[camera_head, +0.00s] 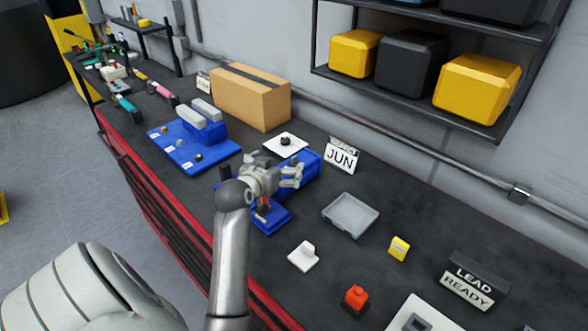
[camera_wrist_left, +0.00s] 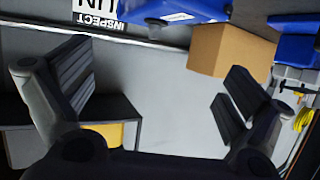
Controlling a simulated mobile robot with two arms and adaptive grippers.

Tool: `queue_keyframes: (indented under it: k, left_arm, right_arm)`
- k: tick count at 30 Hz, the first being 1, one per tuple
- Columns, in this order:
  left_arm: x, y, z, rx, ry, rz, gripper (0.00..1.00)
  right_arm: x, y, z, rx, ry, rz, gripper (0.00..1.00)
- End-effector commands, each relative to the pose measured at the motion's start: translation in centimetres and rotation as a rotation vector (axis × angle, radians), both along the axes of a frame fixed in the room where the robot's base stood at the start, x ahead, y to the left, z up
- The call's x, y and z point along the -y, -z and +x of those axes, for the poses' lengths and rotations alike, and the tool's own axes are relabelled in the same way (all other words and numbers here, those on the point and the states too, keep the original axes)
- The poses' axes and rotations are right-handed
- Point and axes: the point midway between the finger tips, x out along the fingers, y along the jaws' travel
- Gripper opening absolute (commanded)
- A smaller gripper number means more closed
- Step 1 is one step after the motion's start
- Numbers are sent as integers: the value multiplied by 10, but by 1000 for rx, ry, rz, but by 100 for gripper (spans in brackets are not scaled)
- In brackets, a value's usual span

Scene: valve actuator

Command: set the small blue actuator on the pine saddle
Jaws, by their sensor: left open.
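A blue body (camera_head: 308,168), which may be the small blue actuator, is partly hidden behind my left gripper (camera_head: 290,177) in the head view. A blue base (camera_head: 272,219) with a small red part lies in front of the gripper. A blue part (camera_wrist_left: 185,12) also shows at the top of the left wrist view. The left gripper (camera_wrist_left: 156,75) is open, its fingers wide apart with nothing between them. I cannot tell whether it touches the blue body. I cannot make out a pine saddle in either view. My right gripper is not in view.
A cardboard box (camera_head: 250,97) and a blue board with blocks (camera_head: 180,150) stand to the left. A JUN sign (camera_head: 341,157) stands behind. A grey tray (camera_head: 350,215), white piece (camera_head: 303,257), yellow block (camera_head: 399,248) and red block (camera_head: 355,299) lie to the right, with bare bench between.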

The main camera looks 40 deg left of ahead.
Motion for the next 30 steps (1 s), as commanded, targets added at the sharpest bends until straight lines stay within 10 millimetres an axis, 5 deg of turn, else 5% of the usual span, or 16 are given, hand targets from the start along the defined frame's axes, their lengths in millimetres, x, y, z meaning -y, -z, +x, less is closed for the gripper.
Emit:
queue_keyframes:
  k: [30]
  left_arm:
    - [-14,29,69,-9,19,-32,100]
  right_arm:
    - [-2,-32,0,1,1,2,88]
